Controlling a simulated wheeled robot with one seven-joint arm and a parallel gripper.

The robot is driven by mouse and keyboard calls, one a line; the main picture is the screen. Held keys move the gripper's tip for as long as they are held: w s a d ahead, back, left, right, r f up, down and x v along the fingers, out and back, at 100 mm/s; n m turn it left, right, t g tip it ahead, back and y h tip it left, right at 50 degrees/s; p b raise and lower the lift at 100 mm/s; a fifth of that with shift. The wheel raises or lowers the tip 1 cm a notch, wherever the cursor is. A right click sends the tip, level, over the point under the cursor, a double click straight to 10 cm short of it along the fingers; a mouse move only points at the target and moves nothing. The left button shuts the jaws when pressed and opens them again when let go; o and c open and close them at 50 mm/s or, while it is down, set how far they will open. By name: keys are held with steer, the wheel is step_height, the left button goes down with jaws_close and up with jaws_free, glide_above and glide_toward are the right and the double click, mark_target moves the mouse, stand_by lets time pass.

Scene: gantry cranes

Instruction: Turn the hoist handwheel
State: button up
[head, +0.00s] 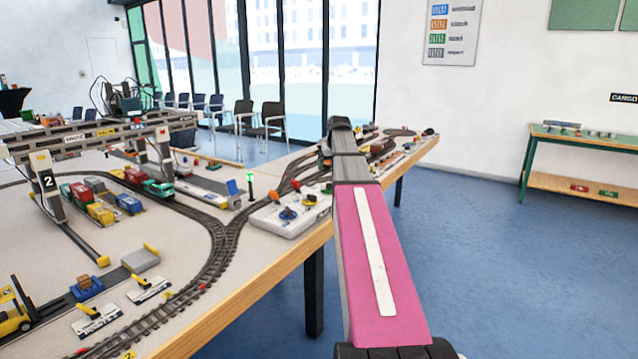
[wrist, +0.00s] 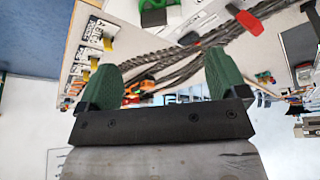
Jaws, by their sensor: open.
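A white control box (head: 292,214) sits near the table's right edge in the head view. I cannot tell for sure which is the hoist handwheel. My gripper (wrist: 160,82) shows in the wrist view with its two green fingers wide apart and nothing between them. In the head view my arm reaches forward along the table's right edge and hides its own end. A red lever-like part (wrist: 189,38) shows beyond the fingers in the wrist view, apart from them.
The table (head: 180,267) fills the left, with curved track (head: 222,245), a gantry crane (head: 90,140), wagons and a yellow forklift (head: 14,312). Blue floor (head: 480,270) is free to the right, up to a green-framed side table (head: 580,140). Chairs stand by the windows.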

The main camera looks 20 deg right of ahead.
mark_target(328, 188)
steer(key=x, duration=1.1)
steer(key=shift+w+a+r, duration=0.1)
steer(key=shift+w, duration=0.05)
steer(key=shift+c, duration=0.3)
steer(key=c, duration=0.9)
